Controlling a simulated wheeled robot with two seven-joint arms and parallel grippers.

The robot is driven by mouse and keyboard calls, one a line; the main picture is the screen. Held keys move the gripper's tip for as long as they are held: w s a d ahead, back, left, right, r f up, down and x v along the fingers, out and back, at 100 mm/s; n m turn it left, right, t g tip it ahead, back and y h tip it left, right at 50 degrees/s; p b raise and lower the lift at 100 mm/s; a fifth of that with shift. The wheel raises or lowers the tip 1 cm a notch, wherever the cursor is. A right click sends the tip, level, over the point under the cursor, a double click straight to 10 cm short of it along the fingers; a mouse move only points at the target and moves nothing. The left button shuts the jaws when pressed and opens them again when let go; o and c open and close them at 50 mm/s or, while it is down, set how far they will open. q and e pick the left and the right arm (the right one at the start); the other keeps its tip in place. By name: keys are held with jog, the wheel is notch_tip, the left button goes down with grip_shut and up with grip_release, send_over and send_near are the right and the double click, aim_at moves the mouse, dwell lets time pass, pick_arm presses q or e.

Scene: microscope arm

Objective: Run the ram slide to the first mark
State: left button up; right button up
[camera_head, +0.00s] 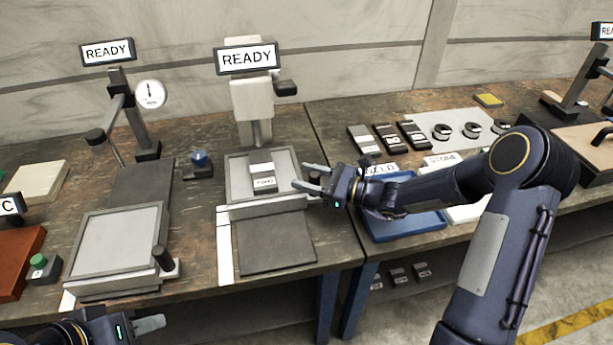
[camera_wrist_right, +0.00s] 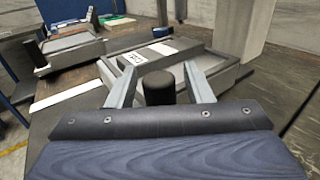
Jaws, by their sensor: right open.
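The slide at the middle station is a grey framed tray (camera_head: 233,178) with a pale front bar, under a white upright head (camera_head: 252,98). A small labelled block (camera_head: 265,183) sits on the tray. A white strip (camera_head: 224,248) runs along the left of the dark bed (camera_head: 275,243); marks on it are too small to read. My right gripper (camera_head: 302,177) is open at the tray's right side. In the right wrist view, a black knob (camera_wrist_right: 159,88) stands between its open fingers; contact cannot be told. My left gripper (camera_head: 150,324) is at the bottom left, partly cut off.
A similar slide (camera_head: 116,240) with a dial gauge (camera_head: 151,94) stands to the left. A blue tray (camera_head: 405,226) lies right, under my right arm. Several dark blocks (camera_head: 388,138) lie behind it.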

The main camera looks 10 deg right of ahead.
jog(key=v, duration=0.7)
jog(key=shift+s+d+b, duration=0.1)
jog(key=shift+d+b, duration=0.1)
jog(key=shift+b, duration=0.1)
jog(key=s+a+r+n+g+h+p, duration=0.1)
jog(key=s+a+r+n+g+h, duration=0.2)
jog(key=s+n, duration=0.45)
jog(key=s+a+r+n+g+h+p, duration=0.1)
jog(key=s+r+n+g, duration=0.2)
jog(key=s+r+n, duration=0.4)
jog(key=s+d+f+n+t+h, duration=0.1)
jog(key=s+d+n+h, duration=0.2)
jog(key=s, duration=0.3)
jog(key=s+d+f+n+t+h+p, duration=0.1)
jog(key=s+d+n+h, duration=0.2)
jog(key=s, duration=0.4)
jog(key=shift+d+f+n+h, duration=0.15)
jog(key=shift+d+n+h, duration=0.25)
jog(key=shift+n+h, duration=0.55)
